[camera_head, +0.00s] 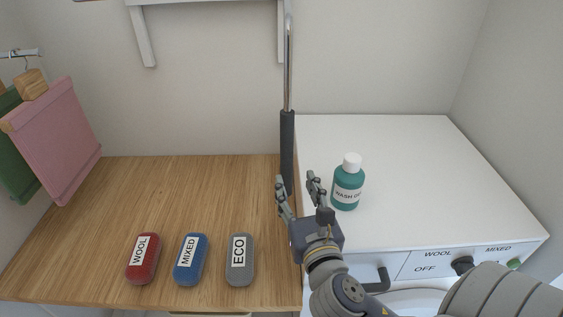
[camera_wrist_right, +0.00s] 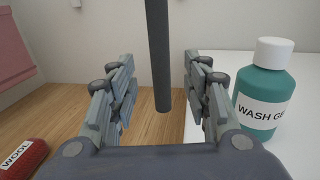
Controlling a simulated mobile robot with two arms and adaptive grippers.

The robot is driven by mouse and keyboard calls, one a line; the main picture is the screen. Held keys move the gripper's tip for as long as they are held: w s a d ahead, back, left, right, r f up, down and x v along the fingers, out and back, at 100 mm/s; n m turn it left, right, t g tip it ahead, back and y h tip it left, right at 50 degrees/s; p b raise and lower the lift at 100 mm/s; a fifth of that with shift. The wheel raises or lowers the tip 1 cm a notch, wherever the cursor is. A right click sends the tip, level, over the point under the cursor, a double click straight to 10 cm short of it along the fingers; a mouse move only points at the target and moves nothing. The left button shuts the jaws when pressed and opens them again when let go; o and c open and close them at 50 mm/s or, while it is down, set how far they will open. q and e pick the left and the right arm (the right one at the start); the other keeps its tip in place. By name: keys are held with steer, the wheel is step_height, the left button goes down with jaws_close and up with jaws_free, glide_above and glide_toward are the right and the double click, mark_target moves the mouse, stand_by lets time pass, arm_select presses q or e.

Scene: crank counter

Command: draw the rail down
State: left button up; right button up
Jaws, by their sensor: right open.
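A metal pole (camera_head: 288,65) hangs down from the top of the head view and ends in a long dark handle (camera_head: 287,140). White arms (camera_head: 142,36) of a wall-mounted frame show at the top; whatever they carry above is cut off. My right gripper (camera_head: 296,181) is open and empty near the handle's lower end. In the right wrist view the handle (camera_wrist_right: 160,60) stands upright in the gap between the open fingers (camera_wrist_right: 158,75), apart from both; its depth between them is hard to tell. My left gripper is not in view.
A teal wash bottle (camera_head: 348,185) stands on the white machine top (camera_head: 400,150), close right of my gripper. Red (camera_head: 143,259), blue (camera_head: 190,259) and grey (camera_head: 240,260) labelled blocks lie on the wooden counter (camera_head: 200,185). Pink cloth (camera_head: 58,140) hangs at left.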

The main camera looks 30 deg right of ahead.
mark_target(288, 165)
steer(key=p+x, duration=0.1)
steer(key=x, duration=0.7)
steer(key=shift+w+d+p, duration=0.15)
steer(key=shift+w+p, duration=0.05)
steer(key=shift+p, duration=0.1)
steer(key=shift+w+d, duration=0.1)
steer(key=shift+w, duration=0.3)
